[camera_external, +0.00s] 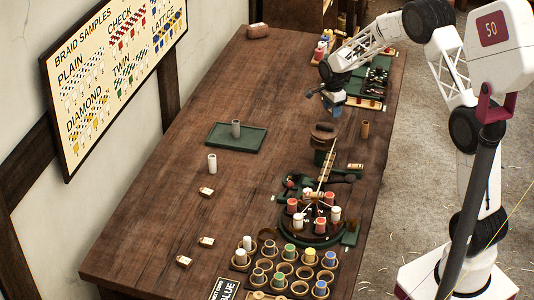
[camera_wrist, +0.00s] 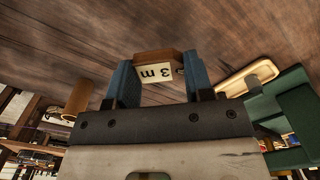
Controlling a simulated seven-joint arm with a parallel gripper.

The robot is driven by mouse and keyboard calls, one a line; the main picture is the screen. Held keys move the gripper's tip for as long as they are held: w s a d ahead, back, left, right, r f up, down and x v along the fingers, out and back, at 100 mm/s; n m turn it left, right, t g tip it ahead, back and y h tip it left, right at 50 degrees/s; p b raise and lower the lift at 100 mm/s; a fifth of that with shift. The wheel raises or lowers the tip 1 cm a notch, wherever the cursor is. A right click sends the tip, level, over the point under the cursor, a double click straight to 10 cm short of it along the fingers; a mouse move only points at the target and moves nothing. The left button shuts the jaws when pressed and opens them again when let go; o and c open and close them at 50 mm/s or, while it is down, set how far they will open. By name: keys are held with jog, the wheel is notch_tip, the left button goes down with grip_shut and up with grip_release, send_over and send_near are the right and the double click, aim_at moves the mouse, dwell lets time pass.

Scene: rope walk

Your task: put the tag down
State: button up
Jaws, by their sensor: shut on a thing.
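The tag (camera_wrist: 158,72), a small wooden block with a cream face reading "3 m", sits between the blue fingers of my gripper (camera_wrist: 157,83) in the wrist view. The lettering appears upside down there. My gripper is shut on it. In the external view my gripper (camera_external: 333,108) is low over the far right part of the wooden table (camera_external: 190,135), and the tag is too small to make out. I cannot tell whether the tag touches the table. Similar small tags lie at the left (camera_external: 206,192) and near front (camera_external: 206,241) of the table.
A wooden cylinder (camera_external: 365,130) stands right of my gripper, and a brown round object (camera_external: 323,132) just in front. A green rack (camera_external: 372,85) is behind. A green tray (camera_external: 250,139) holds a grey cylinder. A bobbin stand (camera_external: 313,228) and cups are nearer. The table's left middle is mostly clear.

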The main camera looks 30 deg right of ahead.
aim_at(331, 122)
jog(key=shift+f, duration=1.75)
jog(key=shift+f, duration=0.1)
jog(key=o, duration=0.9)
notch_tip(331, 122, up, 12)
jog(key=shift+r, duration=0.1)
jog(key=shift+r, duration=0.1)
